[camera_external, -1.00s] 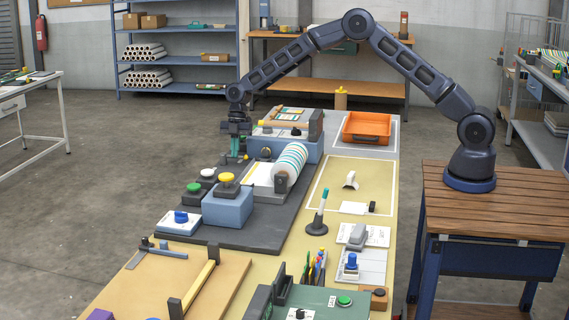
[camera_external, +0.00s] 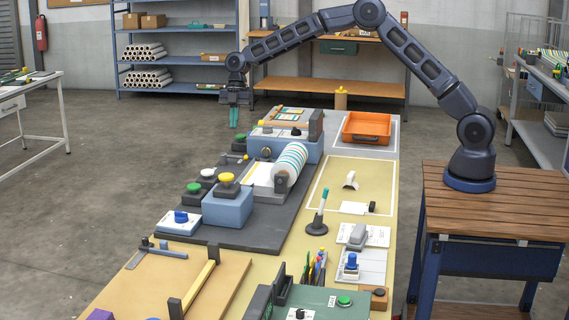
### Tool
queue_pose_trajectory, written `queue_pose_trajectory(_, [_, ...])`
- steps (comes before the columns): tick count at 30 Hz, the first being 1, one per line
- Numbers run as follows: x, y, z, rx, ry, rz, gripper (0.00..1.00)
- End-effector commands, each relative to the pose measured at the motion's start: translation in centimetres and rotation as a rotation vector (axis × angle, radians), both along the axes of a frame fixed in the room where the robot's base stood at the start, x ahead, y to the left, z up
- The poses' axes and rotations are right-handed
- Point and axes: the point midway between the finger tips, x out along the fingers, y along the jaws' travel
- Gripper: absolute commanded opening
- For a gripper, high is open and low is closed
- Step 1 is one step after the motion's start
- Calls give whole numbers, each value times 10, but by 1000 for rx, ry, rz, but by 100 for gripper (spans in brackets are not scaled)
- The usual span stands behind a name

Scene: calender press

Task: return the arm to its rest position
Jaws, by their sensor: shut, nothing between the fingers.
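My gripper (camera_external: 234,116) points straight down at the far left of the workbench, with its teal fingers together and nothing between them. It hangs in the air above and behind the calender press (camera_external: 278,176). The arm reaches left from its base on the wooden table at the right, with its elbow raised high near the top edge. A small dark lever (camera_external: 234,158) lies below the gripper, apart from it.
The press carries a striped roll, and a blue box with a yellow button (camera_external: 227,181) stands in front of it. An orange tray (camera_external: 367,129) sits at the back right. Open air surrounds the gripper.

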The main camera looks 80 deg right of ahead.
Motion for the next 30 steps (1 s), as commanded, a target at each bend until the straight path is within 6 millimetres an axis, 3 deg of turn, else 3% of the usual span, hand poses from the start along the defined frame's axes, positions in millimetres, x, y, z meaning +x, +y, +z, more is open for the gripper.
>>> queue_pose_trajectory(4, [-9,1,17,-15,0,-21,0])
queue_pose_trajectory(8, [-29,3,45,-47,4,-77,0])
queue_pose_trajectory(18, [-107,7,125,-136,6,-285,0])
queue_pose_trajectory(30, [-213,2,197,-200,-15,-557,0])
